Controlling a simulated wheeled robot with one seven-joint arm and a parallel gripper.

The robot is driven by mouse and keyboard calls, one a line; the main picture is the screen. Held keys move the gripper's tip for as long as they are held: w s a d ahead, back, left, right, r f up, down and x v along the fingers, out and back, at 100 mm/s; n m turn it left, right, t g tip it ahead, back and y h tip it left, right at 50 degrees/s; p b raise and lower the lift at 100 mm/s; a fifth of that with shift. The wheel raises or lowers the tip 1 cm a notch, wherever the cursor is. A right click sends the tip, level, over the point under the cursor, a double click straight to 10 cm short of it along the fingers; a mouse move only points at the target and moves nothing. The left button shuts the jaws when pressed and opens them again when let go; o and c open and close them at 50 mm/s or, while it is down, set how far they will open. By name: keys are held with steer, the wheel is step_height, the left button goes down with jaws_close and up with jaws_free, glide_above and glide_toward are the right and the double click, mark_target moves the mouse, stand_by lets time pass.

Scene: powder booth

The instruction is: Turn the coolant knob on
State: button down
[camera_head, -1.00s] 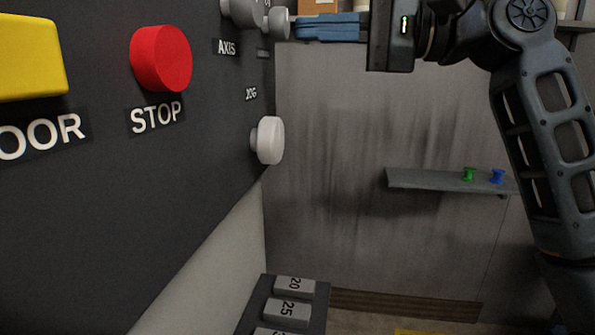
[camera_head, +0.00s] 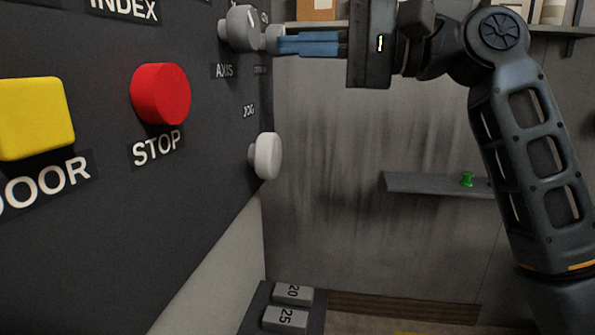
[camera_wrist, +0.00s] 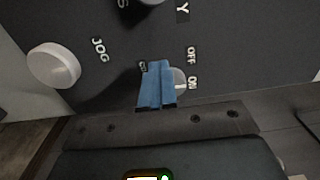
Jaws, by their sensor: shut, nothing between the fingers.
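A small grey knob (camera_head: 272,38) stands on the dark panel, right of the larger AXIS knob (camera_head: 238,28). In the wrist view the small knob (camera_wrist: 181,80) sits beside OFF and ON labels, partly hidden by my fingers. A pale mark on it appears to point toward ON. The label below it is too small to read in the head view. My gripper (camera_head: 281,43) has its blue fingers shut with nothing between them. Its tips are at the small knob's face; in the wrist view the fingers (camera_wrist: 154,68) overlap its left side. I cannot tell whether they touch.
The round JOG knob (camera_head: 267,156) sticks out lower on the panel. A red STOP button (camera_head: 160,94) and a yellow DOOR button (camera_head: 36,118) are to the left. A shelf (camera_head: 430,186) with a green spool (camera_head: 467,179) hangs on the back wall.

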steer(key=shift+s+a+r+p, duration=0.15)
steer(key=shift+a+r+p, duration=0.6)
steer(key=shift+p, duration=1.75)
steer(key=shift+d+r, duration=0.15)
steer(key=shift+r, duration=0.2)
steer(key=shift+s+r, duration=0.1)
steer(key=shift+s, duration=0.1)
steer(key=shift+s+d, duration=0.2)
steer(key=shift+d, duration=0.75)
steer(key=shift+s+d, duration=0.15)
steer(key=shift+d, duration=0.85)
steer(key=shift+s+d, duration=0.2)
steer(key=shift+d, duration=0.75)
